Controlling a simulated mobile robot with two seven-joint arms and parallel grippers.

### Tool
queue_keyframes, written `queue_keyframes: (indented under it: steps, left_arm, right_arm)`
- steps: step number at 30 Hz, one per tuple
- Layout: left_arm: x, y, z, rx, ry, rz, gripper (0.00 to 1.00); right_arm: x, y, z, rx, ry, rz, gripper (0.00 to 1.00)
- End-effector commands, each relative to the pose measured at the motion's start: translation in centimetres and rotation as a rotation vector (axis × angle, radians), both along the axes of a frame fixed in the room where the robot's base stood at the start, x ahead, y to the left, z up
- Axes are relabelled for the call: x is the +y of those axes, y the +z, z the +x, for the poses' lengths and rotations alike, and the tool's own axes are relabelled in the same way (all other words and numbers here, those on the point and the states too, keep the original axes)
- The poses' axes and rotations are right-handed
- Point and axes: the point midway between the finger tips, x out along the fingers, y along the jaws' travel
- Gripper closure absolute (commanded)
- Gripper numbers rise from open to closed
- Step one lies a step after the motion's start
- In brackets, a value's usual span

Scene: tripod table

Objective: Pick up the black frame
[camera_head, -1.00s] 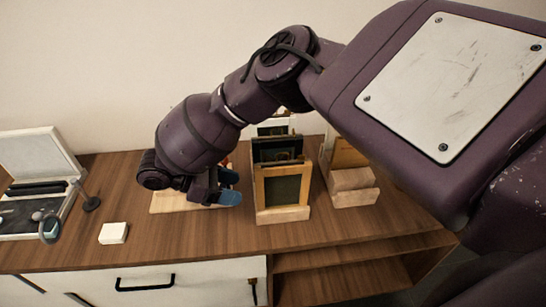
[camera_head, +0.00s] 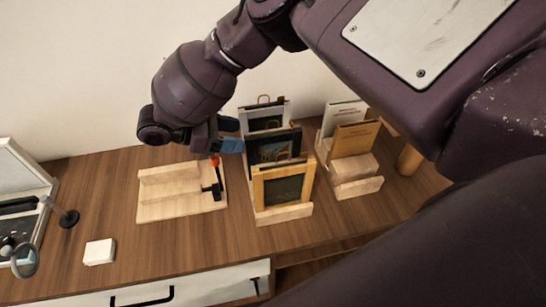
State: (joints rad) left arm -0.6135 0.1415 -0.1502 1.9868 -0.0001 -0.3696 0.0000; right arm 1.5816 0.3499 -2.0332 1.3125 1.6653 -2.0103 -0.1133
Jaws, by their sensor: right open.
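The black frame (camera_head: 274,149) stands upright in a wooden rack (camera_head: 284,215), in the middle of a row. A light wooden frame (camera_head: 284,187) stands in front of it and covers its lower part. A white-and-grey frame (camera_head: 264,118) stands behind it. My right gripper (camera_head: 230,138) is open, with blue fingertips, just left of the black frame's upper left edge. I cannot tell whether the fingers touch the frame. My left gripper is not in view.
A wooden stand (camera_head: 182,192) with a small black-and-orange tool (camera_head: 213,180) lies left of the rack. A second rack (camera_head: 357,185) with booklets stands right. A white block (camera_head: 99,252) and an open case (camera_head: 22,200) are at left.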

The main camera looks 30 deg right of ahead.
Motion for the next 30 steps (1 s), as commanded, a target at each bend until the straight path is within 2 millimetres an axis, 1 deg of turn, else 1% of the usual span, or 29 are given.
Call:
queue_keyframes:
  steps: [5,12,15,24,29,30]
  left_arm:
    - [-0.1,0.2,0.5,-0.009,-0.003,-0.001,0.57]
    - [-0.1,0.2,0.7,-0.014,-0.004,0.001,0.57]
    - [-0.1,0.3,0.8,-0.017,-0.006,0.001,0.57]
    - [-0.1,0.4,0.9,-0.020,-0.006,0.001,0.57]
    - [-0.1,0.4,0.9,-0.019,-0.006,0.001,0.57]
    - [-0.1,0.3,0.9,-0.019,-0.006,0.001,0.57]
  right_arm:
    - [-0.9,-0.5,-0.2,0.001,-0.001,0.001,0.43]
    - [-3.8,-2.0,-0.8,0.003,-0.002,0.002,0.43]
    - [-4.5,-2.3,-1.0,0.000,-0.001,0.001,0.43]
    - [-4.8,-2.4,-1.1,0.000,0.000,0.000,0.43]
    - [-4.8,-2.4,-1.1,0.000,0.000,0.001,0.67]
    - [-4.8,-2.4,-1.1,0.000,0.000,0.000,0.73]
